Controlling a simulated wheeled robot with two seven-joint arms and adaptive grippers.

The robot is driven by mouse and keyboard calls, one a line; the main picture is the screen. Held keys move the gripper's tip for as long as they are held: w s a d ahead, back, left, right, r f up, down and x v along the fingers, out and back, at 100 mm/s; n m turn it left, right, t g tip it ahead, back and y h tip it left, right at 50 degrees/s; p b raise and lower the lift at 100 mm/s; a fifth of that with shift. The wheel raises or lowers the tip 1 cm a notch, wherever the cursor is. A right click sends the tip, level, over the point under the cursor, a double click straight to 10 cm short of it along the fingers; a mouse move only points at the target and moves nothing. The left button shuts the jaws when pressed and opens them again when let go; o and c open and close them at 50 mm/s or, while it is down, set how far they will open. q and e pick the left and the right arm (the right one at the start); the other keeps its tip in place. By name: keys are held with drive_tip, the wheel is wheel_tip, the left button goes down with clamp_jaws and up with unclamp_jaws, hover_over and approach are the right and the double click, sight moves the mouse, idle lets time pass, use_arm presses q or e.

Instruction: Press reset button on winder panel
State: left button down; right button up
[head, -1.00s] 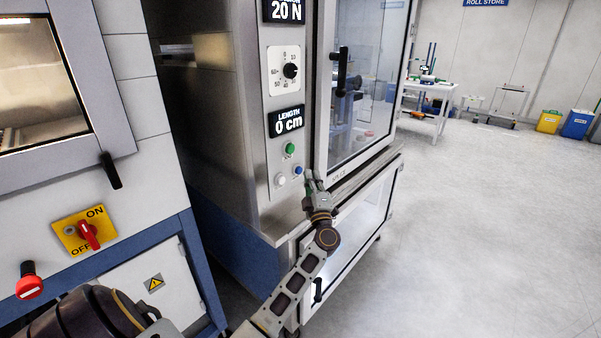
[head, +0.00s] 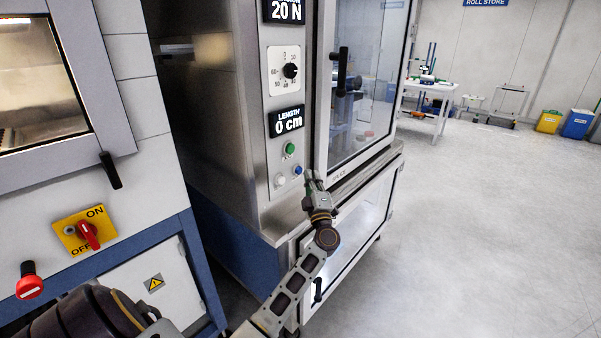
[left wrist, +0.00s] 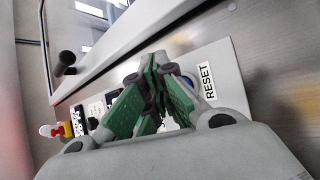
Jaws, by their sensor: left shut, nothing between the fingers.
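The winder panel (head: 283,95) is a light strip on the steel cabinet. Near its foot are a green button (head: 290,149), a white button (head: 280,180) and a blue button (head: 298,170). In the left wrist view the blue button (left wrist: 188,82) shows partly behind my fingers, beside the RESET label (left wrist: 206,81). My left gripper (head: 310,176) is shut and empty, just right of the blue button in the head view. Its green fingers (left wrist: 158,62) come together in front of the panel in the left wrist view. I cannot tell whether they touch it. My right gripper is not in view.
The panel also has a dial (head: 290,71) and a LENGTH display (head: 287,121) reading 0 cm. A glass door with a black handle (head: 342,72) is close on the right. A neighbouring machine with a red switch (head: 88,235) stands left.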

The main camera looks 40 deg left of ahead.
use_arm(q)
drive_tip(key=shift+a, duration=0.4)
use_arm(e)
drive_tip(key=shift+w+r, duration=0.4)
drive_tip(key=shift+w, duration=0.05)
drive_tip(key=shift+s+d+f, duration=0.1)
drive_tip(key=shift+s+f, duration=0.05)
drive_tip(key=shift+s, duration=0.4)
use_arm(q)
drive_tip(key=shift+a+p, duration=0.15)
drive_tip(key=shift+p, duration=0.15)
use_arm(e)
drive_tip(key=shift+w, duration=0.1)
use_arm(q)
drive_tip(key=shift+a, duration=0.4)
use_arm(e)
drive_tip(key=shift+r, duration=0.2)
use_arm(q)
drive_tip(key=shift+d, duration=0.15)
drive_tip(key=shift+d+p, duration=0.4)
drive_tip(key=shift+d, duration=0.35)
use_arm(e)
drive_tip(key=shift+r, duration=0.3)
use_arm(q)
drive_tip(key=shift+d, duration=0.1)
